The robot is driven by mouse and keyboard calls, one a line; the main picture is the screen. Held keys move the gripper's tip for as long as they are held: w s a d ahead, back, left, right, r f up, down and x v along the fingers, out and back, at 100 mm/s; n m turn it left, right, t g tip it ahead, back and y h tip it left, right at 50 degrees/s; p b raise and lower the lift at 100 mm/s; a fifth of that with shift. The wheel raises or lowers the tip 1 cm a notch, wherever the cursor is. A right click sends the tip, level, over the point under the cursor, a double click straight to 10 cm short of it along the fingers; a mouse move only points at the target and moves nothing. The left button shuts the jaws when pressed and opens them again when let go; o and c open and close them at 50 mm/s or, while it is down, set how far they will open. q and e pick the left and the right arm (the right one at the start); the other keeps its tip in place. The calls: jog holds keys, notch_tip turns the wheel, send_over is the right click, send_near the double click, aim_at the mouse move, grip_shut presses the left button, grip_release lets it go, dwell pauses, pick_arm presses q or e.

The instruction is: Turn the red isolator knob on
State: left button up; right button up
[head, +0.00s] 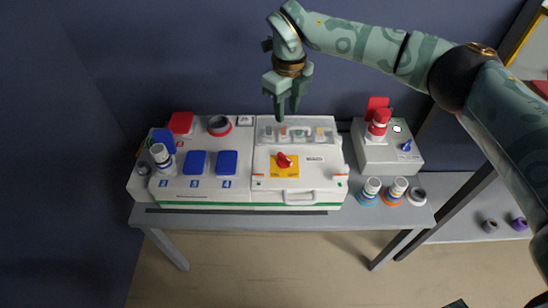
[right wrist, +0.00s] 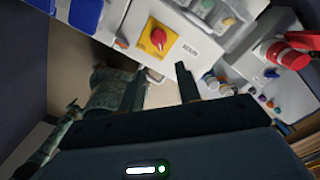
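The red isolator knob (head: 284,160) sits on a yellow plate (head: 292,173) on the front of the white box (head: 322,182). Its handle looks slanted in the head view. The knob also shows near the top of the right wrist view (right wrist: 157,38), and its yellow plate (right wrist: 148,47) is in full sight there. My right gripper (head: 287,112) hangs fingers-down above the back of that box, behind the knob and apart from it. In the right wrist view its two fingers (right wrist: 160,84) stand apart with nothing between them. My left gripper is in neither view.
Left of the knob are blue covers (head: 227,162), a red cover (head: 181,123) and a plug (head: 162,157). A clear window (head: 296,134) lies behind the knob. At right, a grey box (head: 375,155) carries a red plug (head: 378,125). Loose connectors (head: 396,191) stand on the grey table (head: 230,217).

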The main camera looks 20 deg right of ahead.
notch_tip(320, 180, down, 2)
jog(key=b, duration=0.5)
send_over(285, 157)
notch_tip(285, 157, down, 11)
jog(key=shift+w+r, duration=0.1)
notch_tip(285, 157, down, 3)
jog(key=shift+r+b, duration=0.1)
jog(key=shift+b, duration=0.3)
jog(key=shift+f, duration=0.5)
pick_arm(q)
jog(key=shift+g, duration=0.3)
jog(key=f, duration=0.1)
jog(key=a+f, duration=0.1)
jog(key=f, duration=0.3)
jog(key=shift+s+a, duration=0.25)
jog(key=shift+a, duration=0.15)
pick_arm(e)
grip_shut()
